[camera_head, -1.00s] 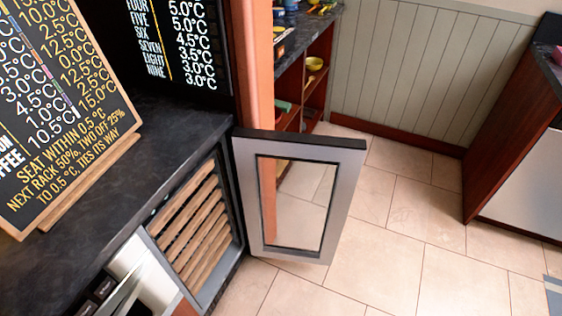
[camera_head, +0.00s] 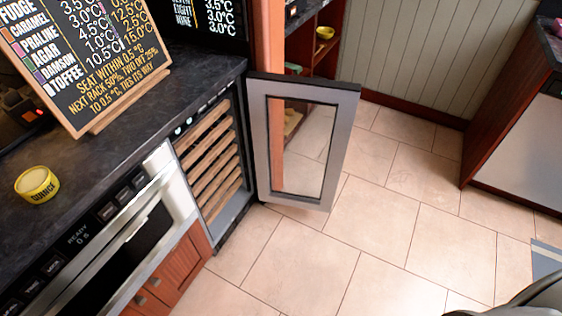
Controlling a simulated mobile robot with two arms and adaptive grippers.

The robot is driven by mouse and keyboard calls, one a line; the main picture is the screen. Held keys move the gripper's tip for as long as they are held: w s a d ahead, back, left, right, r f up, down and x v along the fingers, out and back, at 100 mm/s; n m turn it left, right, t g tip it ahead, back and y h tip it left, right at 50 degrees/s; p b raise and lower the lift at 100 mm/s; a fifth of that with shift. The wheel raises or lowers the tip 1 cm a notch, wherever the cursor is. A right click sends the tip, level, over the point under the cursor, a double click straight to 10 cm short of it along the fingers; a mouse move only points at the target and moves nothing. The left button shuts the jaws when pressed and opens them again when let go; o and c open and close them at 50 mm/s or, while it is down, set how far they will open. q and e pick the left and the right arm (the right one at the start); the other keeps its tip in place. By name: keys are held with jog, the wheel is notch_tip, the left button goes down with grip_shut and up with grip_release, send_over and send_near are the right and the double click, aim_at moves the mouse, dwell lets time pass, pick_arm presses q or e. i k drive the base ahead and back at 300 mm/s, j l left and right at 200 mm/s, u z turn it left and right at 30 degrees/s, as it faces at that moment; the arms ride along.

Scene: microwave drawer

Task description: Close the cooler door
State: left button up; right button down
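The cooler (camera_head: 228,222) is built in under the dark counter, with several wooden racks (camera_head: 210,165) showing inside. Its door (camera_head: 257,140) has a light metal frame, a dark top edge and a glass pane. The door stands wide open, swung out to the right over the tiled floor. Neither of my grippers can be made out. A dark rounded part at the bottom right corner seems to be mine, but no fingertips show.
Left of the cooler is a microwave drawer (camera_head: 125,245) with a metal front. A chalkboard sign (camera_head: 125,65) and a yellow tub (camera_head: 37,184) stand on the counter (camera_head: 100,155). The tiled floor (camera_head: 390,230) before the door is clear. A wood-sided cabinet (camera_head: 505,120) stands right.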

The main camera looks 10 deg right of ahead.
aim_at(347, 96)
jog(key=u, duration=1.7)
jog(key=l+u, duration=0.2)
jog(key=l, duration=0.15)
jog(key=k+l+u, duration=0.25)
jog(key=l+u, duration=0.2)
jog(key=l, duration=0.25)
jog(key=k+l+u, duration=0.25)
jog(key=k+l, duration=0.2)
jog(key=l, duration=0.25)
jog(key=k+l, duration=0.25)
jog(key=l, duration=0.2)
jog(key=k+l, duration=0.2)
jog(key=l, duration=0.25)
jog(key=k+l, duration=0.2)
jog(key=l, duration=0.25)
jog(key=k+l, duration=0.25)
jog(key=l, duration=0.2)
jog(key=k+l, duration=0.2)
jog(key=l, duration=0.25)
jog(key=k+l, duration=0.2)
jog(key=l, duration=0.25)
jog(key=k+l, duration=0.25)
jog(key=l, duration=0.2)
